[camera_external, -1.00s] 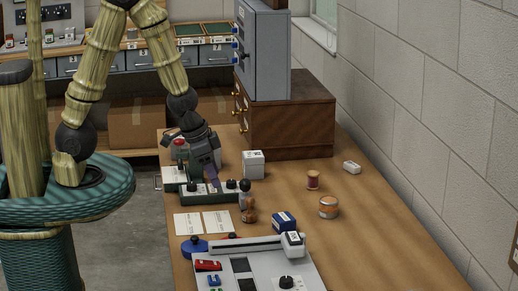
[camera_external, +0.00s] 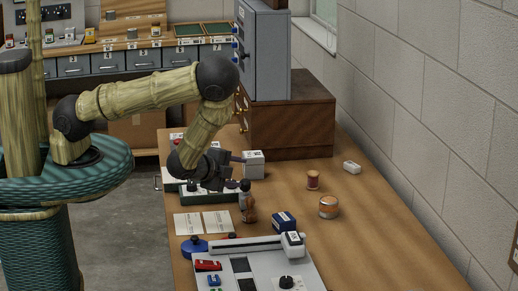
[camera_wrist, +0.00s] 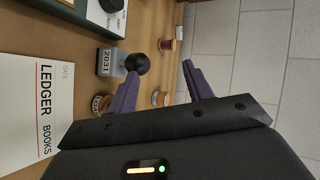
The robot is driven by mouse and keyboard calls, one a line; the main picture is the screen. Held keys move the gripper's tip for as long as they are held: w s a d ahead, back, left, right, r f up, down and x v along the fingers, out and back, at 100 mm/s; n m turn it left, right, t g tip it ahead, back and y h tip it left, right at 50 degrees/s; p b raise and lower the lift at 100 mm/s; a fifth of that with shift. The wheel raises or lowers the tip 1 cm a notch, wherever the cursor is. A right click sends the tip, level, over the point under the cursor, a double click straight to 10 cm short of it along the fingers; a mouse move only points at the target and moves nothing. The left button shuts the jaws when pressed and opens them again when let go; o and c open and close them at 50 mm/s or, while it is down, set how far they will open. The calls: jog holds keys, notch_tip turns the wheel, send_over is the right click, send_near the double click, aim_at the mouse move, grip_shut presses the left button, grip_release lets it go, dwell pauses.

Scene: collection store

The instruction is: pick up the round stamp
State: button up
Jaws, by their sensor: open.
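What looks like the round stamp (camera_external: 249,213), small and brown with a wooden look, stands on the bench just right of the two paper cards. In the wrist view a round brown end (camera_wrist: 99,104) shows at the left finger, which partly hides the rest of it. A grey block stamp marked 2031 (camera_wrist: 107,62), with a black ball knob, stands close by; its knob (camera_external: 245,185) also shows in the external view.
A white box (camera_external: 254,164), a blue box (camera_external: 284,221), a spool (camera_external: 313,180) and an orange jar (camera_external: 328,208) stand nearby. The bench's right side is mostly clear.

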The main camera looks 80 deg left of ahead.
aim_at(254, 202)
jog(key=d+f+m+t+h, duration=0.1)
jog(key=f+m+t, duration=0.1)
jog(key=m, duration=0.7)
jog(key=d+f+m+t+h, duration=0.2)
jog(key=f+m, duration=0.1)
jog(key=m, duration=0.6)
jog(key=d+f+m+t+h+b, duration=0.1)
jog(key=d+f+m+t+h, duration=0.1)
jog(key=m, duration=0.7)
jog(key=shift+d+f+t, duration=0.15)
jog(key=shift+t, duration=0.35)
jog(key=shift+w+a+p, duration=0.2)
jog(key=shift+w+p, duration=0.15)
jog(key=shift+w, duration=0.9)
jog(key=shift+w+a+p, duration=0.2)
jog(key=shift+w+p, duration=0.15)
jog(key=shift+w, duration=0.9)
jog(key=shift+c, duration=0.4)
